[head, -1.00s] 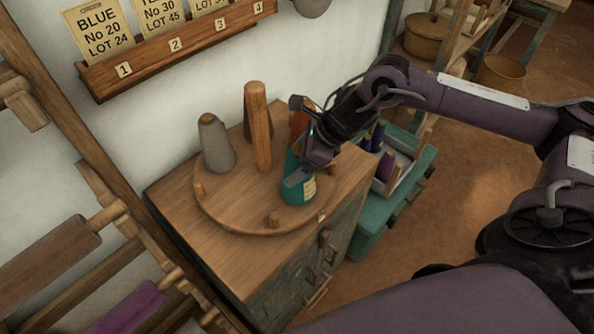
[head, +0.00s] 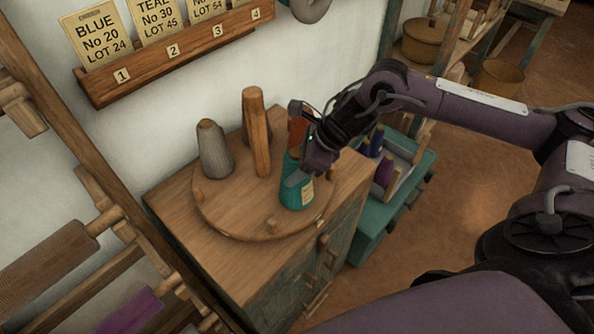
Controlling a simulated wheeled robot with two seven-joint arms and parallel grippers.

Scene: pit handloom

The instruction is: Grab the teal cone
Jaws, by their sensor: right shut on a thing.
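The teal cone (head: 294,194) stands on the round wooden board (head: 238,228) on top of the cabinet, near the board's right edge. It carries a pale label. My right gripper (head: 304,176) reaches down from the upper right and is shut on the teal cone. The gripper and wrist hide part of the cone's upper right side. My left gripper is not in the head view.
A grey cone (head: 214,150) and a tall wooden post (head: 256,132) stand on the board. An orange-brown cone (head: 298,128) is partly hidden behind my gripper. Short pegs stick up from the board. A teal chest (head: 372,232) with spools stands right of the cabinet.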

